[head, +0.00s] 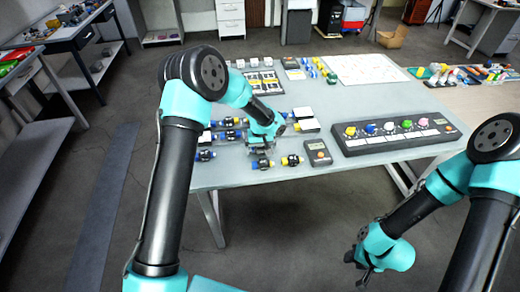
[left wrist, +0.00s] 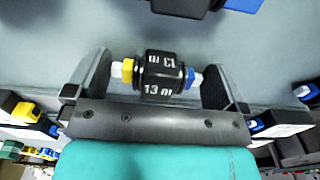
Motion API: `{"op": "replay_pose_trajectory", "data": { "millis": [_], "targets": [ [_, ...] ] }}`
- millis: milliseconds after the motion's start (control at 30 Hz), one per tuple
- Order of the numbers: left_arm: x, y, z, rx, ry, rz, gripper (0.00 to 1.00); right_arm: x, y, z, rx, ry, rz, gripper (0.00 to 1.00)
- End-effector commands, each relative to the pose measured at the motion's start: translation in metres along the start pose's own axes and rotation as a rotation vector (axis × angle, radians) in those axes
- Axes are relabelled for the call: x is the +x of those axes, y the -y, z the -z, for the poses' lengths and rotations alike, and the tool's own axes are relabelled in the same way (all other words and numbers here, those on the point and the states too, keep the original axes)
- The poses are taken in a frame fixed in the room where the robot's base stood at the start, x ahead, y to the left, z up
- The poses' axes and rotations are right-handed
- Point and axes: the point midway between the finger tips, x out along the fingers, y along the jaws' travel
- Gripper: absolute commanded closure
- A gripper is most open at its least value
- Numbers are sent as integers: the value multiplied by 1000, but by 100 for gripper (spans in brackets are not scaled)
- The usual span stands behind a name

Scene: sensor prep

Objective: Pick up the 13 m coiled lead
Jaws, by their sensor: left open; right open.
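The lead marked 13 m (left wrist: 160,72) is a black coil with a yellow plug end on the left and a blue one on the right in the left wrist view. It lies on the grey table between the two fingers of my left gripper (left wrist: 158,82). The fingers stand apart beyond its ends, and the gripper is open. In the head view my left gripper (head: 262,149) is low over the leads at the table's near left part. It hides some of them, and I cannot read labels there. My right gripper (head: 360,262) is open and empty, off the table's near side.
Other coiled leads (head: 262,163) lie close around my left gripper. A dark handheld meter (head: 318,153) is near the front edge. A panel with coloured knobs (head: 396,132) stands right of it. A white gridded sheet (head: 362,69) lies at the back. The middle of the table (head: 345,108) is fairly clear.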

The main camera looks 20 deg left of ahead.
Motion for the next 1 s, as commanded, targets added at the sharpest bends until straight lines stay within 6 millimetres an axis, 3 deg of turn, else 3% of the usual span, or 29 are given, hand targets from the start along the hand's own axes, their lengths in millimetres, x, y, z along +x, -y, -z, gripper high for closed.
{"op": "replay_pose_trajectory", "data": {
  "millis": [233, 767, 1000],
  "targets": [
    [0, 0, 0, 0, 0, 0, 1, 0, 0, 0, 0, 0, 0, 57],
    [0, 0, 0, 0, 0, 0, 51, 0, 0, 0, 0, 0, 0, 57],
    [-1, 0, 0, 0, 0, 0, 51, 0, 0, 0, 0, 0, 0, 57]
  ]
}}
